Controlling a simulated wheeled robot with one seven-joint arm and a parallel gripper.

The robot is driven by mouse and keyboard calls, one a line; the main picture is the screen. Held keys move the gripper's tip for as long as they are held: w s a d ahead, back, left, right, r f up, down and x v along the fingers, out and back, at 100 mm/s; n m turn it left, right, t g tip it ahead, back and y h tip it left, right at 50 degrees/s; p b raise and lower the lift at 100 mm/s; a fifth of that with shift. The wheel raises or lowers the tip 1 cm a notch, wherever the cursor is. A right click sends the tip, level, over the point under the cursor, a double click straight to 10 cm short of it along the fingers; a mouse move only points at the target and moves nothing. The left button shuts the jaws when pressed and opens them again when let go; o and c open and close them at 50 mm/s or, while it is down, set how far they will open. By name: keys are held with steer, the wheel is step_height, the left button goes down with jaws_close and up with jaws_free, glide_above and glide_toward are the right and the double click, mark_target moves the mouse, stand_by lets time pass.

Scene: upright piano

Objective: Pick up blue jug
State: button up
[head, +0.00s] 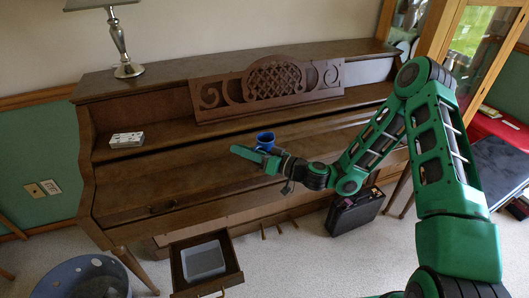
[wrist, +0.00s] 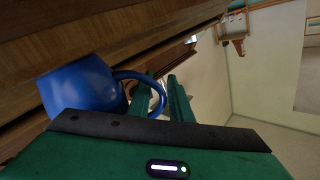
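The blue jug (head: 265,140) shows above the brown piano, right at the tip of my green gripper (head: 254,152). In the wrist view the blue jug (wrist: 84,84) lies left of my gripper (wrist: 160,85), with its round body beyond the palm edge. Its curved handle passes between the two green fingers. One finger is inside the handle loop and the other is outside it. The gap between the fingers is narrow, and they look closed on the handle. Whether the jug's base touches the piano is hidden.
The brown upright piano (head: 150,185) fills the middle, with a carved music stand (head: 265,88) behind the jug. A small pale box (head: 127,140) lies to the left on it. A lamp (head: 120,45) stands on top. An open drawer unit (head: 205,262) and a black case (head: 355,212) are below.

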jaws_close()
stand_by(1.4)
